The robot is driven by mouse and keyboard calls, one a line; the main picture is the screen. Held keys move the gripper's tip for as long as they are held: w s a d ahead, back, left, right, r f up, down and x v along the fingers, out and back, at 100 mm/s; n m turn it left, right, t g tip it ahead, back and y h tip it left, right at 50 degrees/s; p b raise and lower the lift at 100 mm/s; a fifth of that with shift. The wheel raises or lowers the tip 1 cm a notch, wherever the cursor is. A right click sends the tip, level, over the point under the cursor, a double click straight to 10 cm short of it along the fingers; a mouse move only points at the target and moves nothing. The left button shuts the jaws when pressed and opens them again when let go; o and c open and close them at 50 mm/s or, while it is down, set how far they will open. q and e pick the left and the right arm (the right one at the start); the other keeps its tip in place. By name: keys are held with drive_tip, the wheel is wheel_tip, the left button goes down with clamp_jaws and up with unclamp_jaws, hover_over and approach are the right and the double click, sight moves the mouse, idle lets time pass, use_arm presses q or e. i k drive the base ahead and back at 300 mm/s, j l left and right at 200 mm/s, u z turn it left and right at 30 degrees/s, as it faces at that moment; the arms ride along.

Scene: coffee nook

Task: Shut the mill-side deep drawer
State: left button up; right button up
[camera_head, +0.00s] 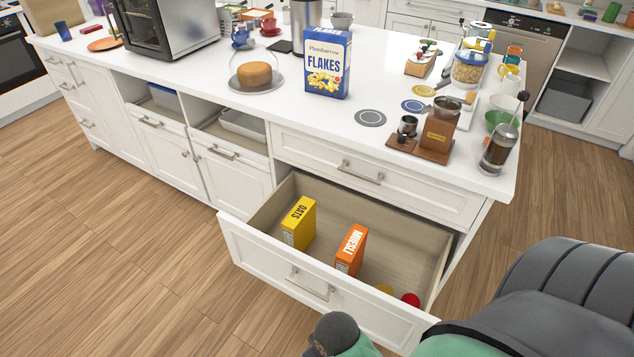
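The deep drawer (262,257) stands pulled well out of the white island, below a shut shallower drawer (410,192). Its bar handle (310,285) is on the front panel. Inside the open drawer stand a yellow oats box (299,223) and an orange muesli box (351,249). A red round item (411,299) and a yellowish one (385,288) lie near its front right corner, partly hidden by the front panel. The wooden coffee mill (438,137) stands on the counter above this drawer. Neither of my grippers shows; grey and green parts of my body fill the lower right.
The counter holds a blue flakes box (327,63), a cake under a glass dome (257,75) and a French press (499,148) near the right corner. Wood floor (130,260) is clear left of the drawer. My own body parts are close to its right front end.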

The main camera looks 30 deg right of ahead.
sight(405, 252)
drive_tip(key=z, duration=0.9)
